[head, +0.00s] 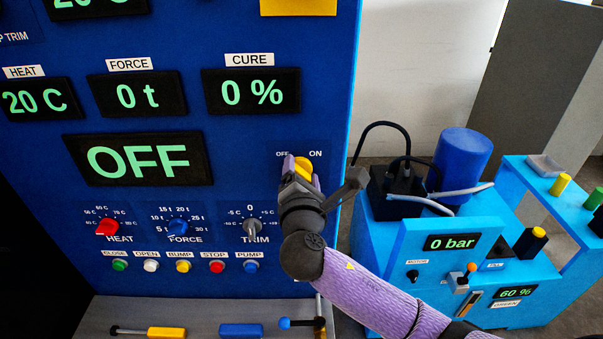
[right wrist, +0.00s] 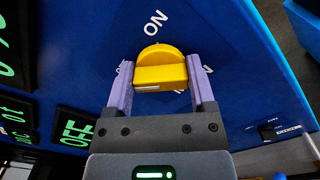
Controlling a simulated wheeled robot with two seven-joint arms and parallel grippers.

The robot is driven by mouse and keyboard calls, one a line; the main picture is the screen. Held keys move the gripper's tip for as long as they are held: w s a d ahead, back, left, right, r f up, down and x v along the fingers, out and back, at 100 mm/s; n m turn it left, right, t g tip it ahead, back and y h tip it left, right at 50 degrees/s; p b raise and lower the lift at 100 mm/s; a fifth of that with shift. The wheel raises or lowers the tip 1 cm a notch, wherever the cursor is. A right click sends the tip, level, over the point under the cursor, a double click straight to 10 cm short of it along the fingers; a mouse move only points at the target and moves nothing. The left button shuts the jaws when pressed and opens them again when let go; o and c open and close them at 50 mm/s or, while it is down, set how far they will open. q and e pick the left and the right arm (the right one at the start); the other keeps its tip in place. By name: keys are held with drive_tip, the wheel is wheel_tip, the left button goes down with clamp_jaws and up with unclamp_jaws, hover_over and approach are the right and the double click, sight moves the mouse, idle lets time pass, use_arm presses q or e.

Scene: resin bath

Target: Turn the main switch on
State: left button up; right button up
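The main switch is a yellow rotary knob (head: 303,168) on the blue panel, between the OFF and ON labels. It also shows in the right wrist view (right wrist: 160,72), with its raised bar lying across between my fingers. My right gripper (head: 300,175) is at the knob, one purple finger on each side. In the right wrist view the fingers of my right gripper (right wrist: 161,82) appear to touch both ends of the bar. The finger on the left covers part of a label. The large display (head: 138,159) reads OFF. My left gripper is not in view.
Below are the red heat knob (head: 107,228), blue force knob (head: 178,227) and grey trim knob (head: 252,227), with a row of coloured buttons. A light-blue pump unit (head: 455,260) stands to the right, close to my right forearm. A grey ledge (head: 205,312) runs below the panel.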

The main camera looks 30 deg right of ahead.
drive_tip(key=c, duration=0.6)
drive_tip(key=shift+o, duration=0.2)
drive_tip(key=shift+f, duration=0.1)
drive_tip(key=m, duration=0.4)
drive_tip(key=shift+f, duration=0.1)
drive_tip(key=m+b, duration=0.1)
drive_tip(key=m, duration=0.3)
drive_tip(key=shift+f+m, duration=0.15)
drive_tip(key=shift+m, duration=0.25)
drive_tip(key=m+b, duration=0.1)
drive_tip(key=m, duration=0.3)
drive_tip(key=shift+f, duration=0.1)
drive_tip(key=shift+f+m+b, duration=0.1)
drive_tip(key=shift+m+b, duration=0.45)
drive_tip(key=shift+m, duration=1.95)
